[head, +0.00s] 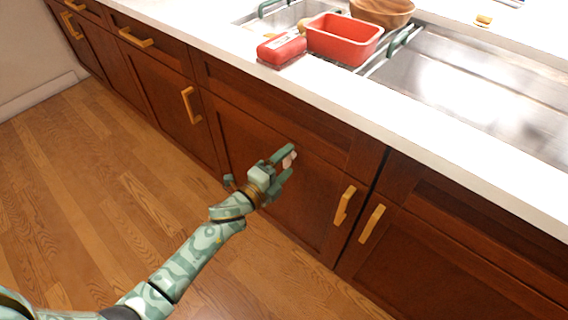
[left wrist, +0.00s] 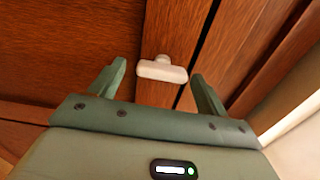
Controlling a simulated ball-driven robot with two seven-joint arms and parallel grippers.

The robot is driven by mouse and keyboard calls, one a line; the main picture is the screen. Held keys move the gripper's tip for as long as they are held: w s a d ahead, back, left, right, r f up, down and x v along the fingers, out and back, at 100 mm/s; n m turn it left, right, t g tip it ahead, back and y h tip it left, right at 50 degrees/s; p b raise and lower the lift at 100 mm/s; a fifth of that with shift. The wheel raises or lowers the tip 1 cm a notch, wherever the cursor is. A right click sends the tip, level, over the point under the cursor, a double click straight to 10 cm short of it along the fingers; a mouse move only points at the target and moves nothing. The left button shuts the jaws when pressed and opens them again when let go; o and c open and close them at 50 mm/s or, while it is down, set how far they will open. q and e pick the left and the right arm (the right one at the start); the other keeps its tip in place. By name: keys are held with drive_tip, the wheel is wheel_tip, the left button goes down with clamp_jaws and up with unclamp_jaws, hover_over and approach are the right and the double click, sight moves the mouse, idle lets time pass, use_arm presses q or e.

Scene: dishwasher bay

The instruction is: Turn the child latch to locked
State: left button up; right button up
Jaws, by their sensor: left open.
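The child latch (head: 289,160) is a small white piece on the dark wood cabinet front, partly hidden by my left gripper in the head view. In the left wrist view the latch (left wrist: 162,70) has a wide bar lying roughly across the picture, with a small stub above it. It sits by a dark seam in the wood. My left gripper (head: 287,161) is open, with one finger on each side of the latch. In the left wrist view gaps show between the bar and both fingers. My right gripper is not in view.
Yellow handles (head: 344,205) stick out from the cabinet doors on either side. The white counter (head: 330,98) overhangs above, with a red tub (head: 343,40), a red box (head: 281,48) and a wooden bowl (head: 383,11) by the sink. The wood floor (head: 110,200) is clear.

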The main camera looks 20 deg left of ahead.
use_arm(q)
drive_tip(key=shift+s+a+r, duration=0.1)
drive_tip(key=shift+s, duration=0.25)
drive_tip(key=p+v, duration=0.3)
drive_tip(key=v, duration=1.2)
drive_tip(key=shift+s+p, duration=0.25)
drive_tip(key=shift+p, duration=0.1)
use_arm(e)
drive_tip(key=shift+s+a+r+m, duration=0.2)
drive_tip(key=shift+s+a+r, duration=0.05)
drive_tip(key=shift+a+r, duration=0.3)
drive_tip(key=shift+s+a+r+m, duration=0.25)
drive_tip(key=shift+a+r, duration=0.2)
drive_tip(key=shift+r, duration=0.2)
use_arm(q)
drive_tip(key=shift+a, duration=0.15)
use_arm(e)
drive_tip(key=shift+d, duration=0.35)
